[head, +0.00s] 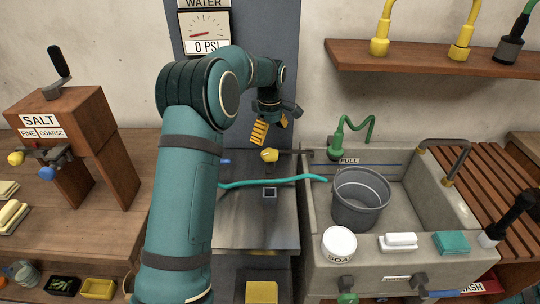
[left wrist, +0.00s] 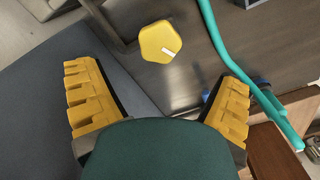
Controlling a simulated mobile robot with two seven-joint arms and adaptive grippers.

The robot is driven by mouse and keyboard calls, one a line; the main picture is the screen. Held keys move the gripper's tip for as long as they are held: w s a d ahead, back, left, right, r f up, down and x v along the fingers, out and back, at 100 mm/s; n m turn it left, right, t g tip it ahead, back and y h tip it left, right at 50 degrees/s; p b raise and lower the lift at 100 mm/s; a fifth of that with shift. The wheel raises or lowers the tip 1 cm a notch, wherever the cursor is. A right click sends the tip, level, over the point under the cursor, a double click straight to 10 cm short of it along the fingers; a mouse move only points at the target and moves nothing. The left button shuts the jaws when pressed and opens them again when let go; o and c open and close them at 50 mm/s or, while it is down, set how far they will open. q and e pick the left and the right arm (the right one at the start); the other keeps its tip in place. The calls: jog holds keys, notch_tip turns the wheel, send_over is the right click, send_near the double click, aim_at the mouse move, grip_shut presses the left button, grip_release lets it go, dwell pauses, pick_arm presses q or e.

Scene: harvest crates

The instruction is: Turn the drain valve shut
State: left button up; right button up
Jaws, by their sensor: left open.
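A yellow five-sided knob (head: 269,155) sits on a pipe behind the grey metal counter, left of the sink. In the left wrist view the same knob (left wrist: 161,41) carries a white mark. My left gripper (head: 271,127) is open and empty, just above the knob and apart from it. In the left wrist view its yellow fingers (left wrist: 157,80) stand wide, with the knob beyond and between them. A blue-handled valve (head: 432,294) and a green knob (head: 347,297) are on the sink front. I cannot read which fitting is labelled drain.
A gauge (head: 205,33) reading 0 PSI hangs behind my arm. A teal hose (head: 270,182) crosses the counter toward a grey bucket (head: 360,205) in the sink (head: 318,225). A wooden salt box (head: 85,120) stands at left.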

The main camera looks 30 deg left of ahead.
aim_at(270, 153)
pick_arm(q)
notch_tip(270, 153, down, 7)
jog(key=shift+f+b, duration=0.15)
jog(key=shift+b, duration=0.6)
jog(key=shift+c, duration=0.2)
jog(key=c, duration=1.2)
